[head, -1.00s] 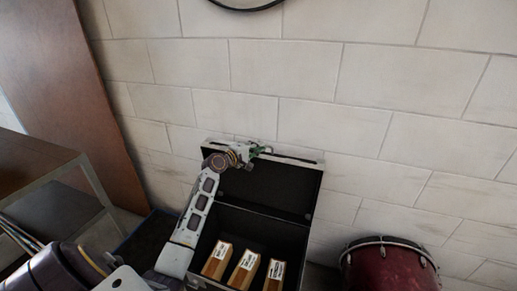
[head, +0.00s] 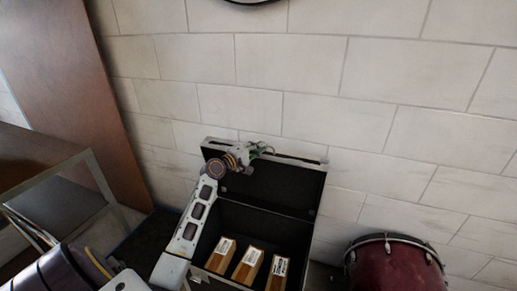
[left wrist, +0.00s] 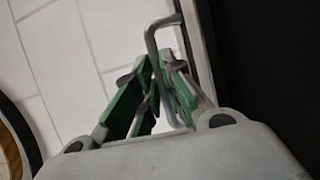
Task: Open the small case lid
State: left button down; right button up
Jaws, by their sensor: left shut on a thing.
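The small case (head: 312,222) is black with pale metal edges. Its lid (head: 290,184) stands raised, close to the white block wall. My left gripper (head: 262,149) is at the top edge of the lid. In the left wrist view its green fingers (left wrist: 158,85) are shut on the grey wire handle (left wrist: 151,42) of the lid, with the lid edge just to the right. My left arm hides part of the case's left side. My right gripper is not in view.
Three brown boxes with white labels (head: 246,264) stand inside the case. A red drum (head: 395,268) stands to the right. A table with a metal frame (head: 50,180) and a brown panel (head: 75,90) are at the left.

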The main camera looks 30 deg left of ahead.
pick_arm(q)
jog(key=shift+s+d+f, duration=0.1)
jog(key=shift+s+f, duration=0.05)
jog(key=shift+f, duration=0.05)
jog(key=c, duration=1.5)
grip_release()
jog(key=shift+r, duration=0.1)
jog(key=s, duration=0.4)
jog(key=s+a, duration=0.1)
jog(key=s, duration=0.2)
jog(key=s+a, duration=0.1)
jog(key=s, duration=0.3)
jog(key=shift+s+a, duration=0.1)
jog(key=shift+s, duration=0.25)
